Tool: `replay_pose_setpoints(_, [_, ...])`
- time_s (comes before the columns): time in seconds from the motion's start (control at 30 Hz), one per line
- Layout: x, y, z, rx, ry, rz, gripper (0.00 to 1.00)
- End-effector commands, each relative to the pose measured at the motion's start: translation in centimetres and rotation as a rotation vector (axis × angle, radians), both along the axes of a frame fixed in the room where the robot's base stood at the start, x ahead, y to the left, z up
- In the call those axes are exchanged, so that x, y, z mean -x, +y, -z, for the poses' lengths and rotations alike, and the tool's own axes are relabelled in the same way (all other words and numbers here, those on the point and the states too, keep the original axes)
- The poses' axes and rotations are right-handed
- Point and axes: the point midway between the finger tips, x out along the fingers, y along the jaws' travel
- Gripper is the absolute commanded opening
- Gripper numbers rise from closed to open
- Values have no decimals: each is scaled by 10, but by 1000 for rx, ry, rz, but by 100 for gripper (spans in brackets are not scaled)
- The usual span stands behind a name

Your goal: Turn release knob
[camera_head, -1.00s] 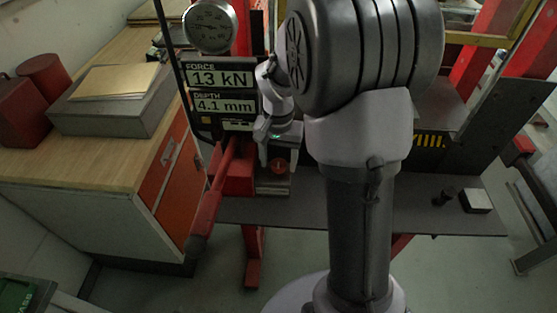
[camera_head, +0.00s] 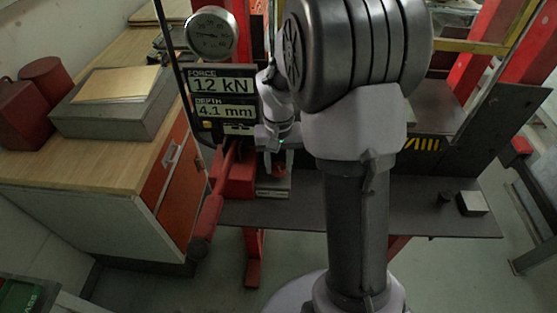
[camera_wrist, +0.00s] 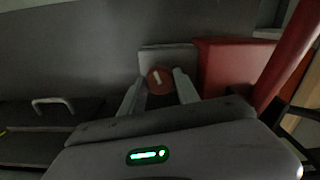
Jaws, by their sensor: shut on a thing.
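The release knob (camera_wrist: 160,76) is a small round red knob with a pale line mark. In the wrist view it sits at the top centre, in front of a grey block. My gripper (camera_wrist: 159,80) has one finger on each side of it and is shut on it. The pale line is tilted from upright. In the head view my gripper (camera_head: 279,168) points down at the grey block beside the red pump body, and the knob (camera_head: 279,170) shows only in part between the fingers.
The display (camera_head: 225,97) reads 12 kN and 4.1 mm, below a round gauge (camera_head: 211,34). A red lever (camera_head: 207,212) slopes to the left of the pump body (camera_head: 235,178). A wooden-topped cabinet (camera_head: 120,165) stands left. A small block (camera_head: 472,203) lies on the bench at right.

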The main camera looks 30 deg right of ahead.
Motion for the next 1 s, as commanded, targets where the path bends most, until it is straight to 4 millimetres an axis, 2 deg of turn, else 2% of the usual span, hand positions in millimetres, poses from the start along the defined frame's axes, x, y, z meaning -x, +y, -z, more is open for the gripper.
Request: replay_pose_setpoints(1.0, [0, -1, -2, -1, 1, -915, 0])
